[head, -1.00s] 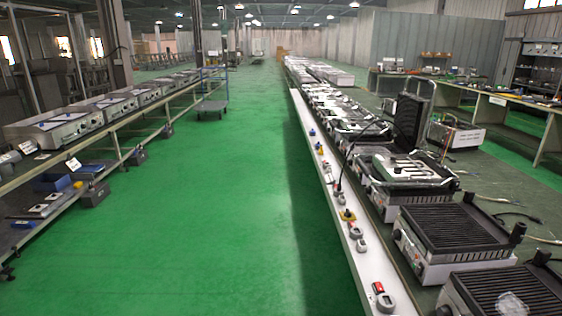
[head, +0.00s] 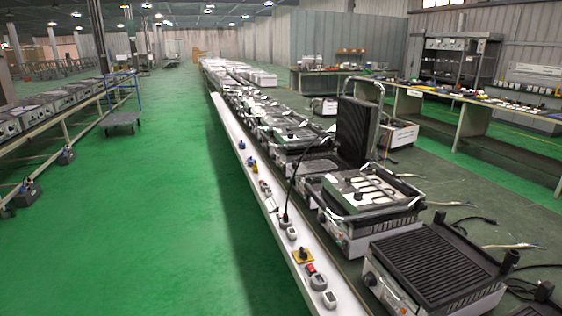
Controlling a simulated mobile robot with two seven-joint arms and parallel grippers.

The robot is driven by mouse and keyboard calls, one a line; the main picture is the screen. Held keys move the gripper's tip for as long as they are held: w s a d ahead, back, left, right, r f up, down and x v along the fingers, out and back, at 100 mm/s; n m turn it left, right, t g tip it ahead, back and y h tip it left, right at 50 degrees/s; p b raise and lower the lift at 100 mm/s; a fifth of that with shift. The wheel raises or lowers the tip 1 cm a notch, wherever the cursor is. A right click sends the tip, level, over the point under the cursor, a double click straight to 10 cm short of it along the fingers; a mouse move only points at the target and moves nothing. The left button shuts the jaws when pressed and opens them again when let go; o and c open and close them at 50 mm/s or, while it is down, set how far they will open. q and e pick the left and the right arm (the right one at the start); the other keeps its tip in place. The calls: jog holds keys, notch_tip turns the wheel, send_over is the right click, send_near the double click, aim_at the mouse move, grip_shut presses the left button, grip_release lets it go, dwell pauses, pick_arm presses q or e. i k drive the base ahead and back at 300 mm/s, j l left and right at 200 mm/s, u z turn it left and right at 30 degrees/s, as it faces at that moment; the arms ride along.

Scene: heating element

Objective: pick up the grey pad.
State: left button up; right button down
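I cannot pick out a grey pad for certain in the head view; several grey and dark parts lie along the assembly line. A ridged dark grill plate (head: 435,262) sits on a silver grill body at the front right. Behind it is a grill unit with exposed looped heating elements (head: 365,190). A dark ridged grill lid (head: 358,132) stands upright further back. Neither of my grippers is in view.
A white ledge (head: 262,200) with switches and sockets runs along the line's left edge. Green floor (head: 150,220) left of it is clear. A blue-framed cart (head: 122,118) stands far left. Workbenches (head: 480,125) stand at the right.

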aim_at(321, 165)
jog(key=i+j+z, duration=0.25)
jog(key=i, duration=0.15)
jog(key=i+j+z, duration=0.3)
jog(key=i+z, duration=0.1)
jog(key=z, duration=0.25)
jog(key=i+z, duration=0.1)
jog(key=z, duration=0.3)
jog(key=i+j+z, duration=0.25)
jog(key=j+z, duration=0.45)
jog(key=i+j+z, duration=0.15)
jog(key=j, duration=0.35)
jog(key=j+z, duration=0.15)
jog(key=j, duration=0.35)
jog(key=i+j, duration=0.1)
jog(key=j, duration=0.55)
jog(key=i+j, duration=0.1)
jog(key=j, duration=0.55)
jog(key=i+j+z, duration=0.1)
jog(key=j, duration=0.55)
